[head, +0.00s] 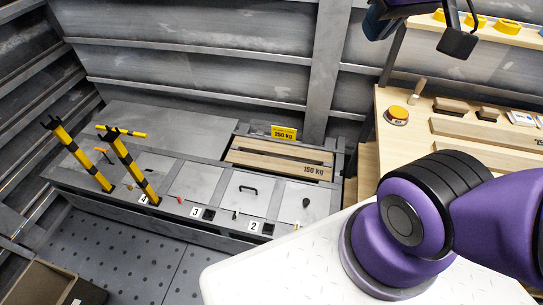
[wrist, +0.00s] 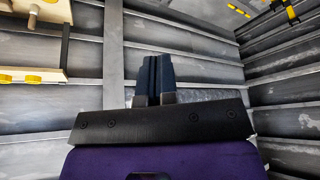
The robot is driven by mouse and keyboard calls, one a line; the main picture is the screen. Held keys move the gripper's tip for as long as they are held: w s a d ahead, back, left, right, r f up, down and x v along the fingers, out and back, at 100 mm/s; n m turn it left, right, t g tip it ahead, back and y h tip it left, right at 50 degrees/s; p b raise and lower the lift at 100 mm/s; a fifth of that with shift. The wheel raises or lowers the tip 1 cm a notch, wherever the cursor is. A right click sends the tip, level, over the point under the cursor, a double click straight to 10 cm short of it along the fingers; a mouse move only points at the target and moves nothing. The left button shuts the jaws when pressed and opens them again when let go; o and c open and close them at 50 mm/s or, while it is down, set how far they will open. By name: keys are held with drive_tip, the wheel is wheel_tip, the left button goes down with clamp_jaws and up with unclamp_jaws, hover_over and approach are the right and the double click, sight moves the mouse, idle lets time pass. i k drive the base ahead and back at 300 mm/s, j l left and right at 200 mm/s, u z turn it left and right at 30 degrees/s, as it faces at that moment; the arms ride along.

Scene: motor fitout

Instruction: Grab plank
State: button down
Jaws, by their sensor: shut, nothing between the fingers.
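Pale wooden planks (head: 280,158) lie side by side in a framed recess at the back of the low grey bench in the head view. The front one bears the mark "150 kg". A yellow "250 kg" sign (head: 284,133) stands behind them. My gripper (wrist: 155,62) shows in the wrist view with its two dark blue fingers together and nothing between them. It points toward the metal wall, and no plank from the recess shows in that view. In the head view, dark parts of my arm's end show at the top right, high and away from the planks.
Yellow-black striped posts (head: 132,165) rise from the bench's left part. Numbered hatches (head: 247,192) with handles line its front. A wooden worktop (head: 400,150) with blocks and an orange round item stands at right. A brown bin (head: 38,285) sits at lower left.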

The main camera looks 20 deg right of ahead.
sight(314, 172)
drive_tip(key=j+z, duration=0.15)
drive_tip(key=j, duration=0.3)
drive_tip(key=k+j+z, duration=0.15)
drive_tip(key=j, duration=0.3)
drive_tip(key=j+z, duration=0.15)
drive_tip(key=j, duration=0.3)
drive_tip(key=i+j+z, duration=0.4)
drive_tip(key=j, duration=0.45)
drive_tip(key=i, duration=0.1)
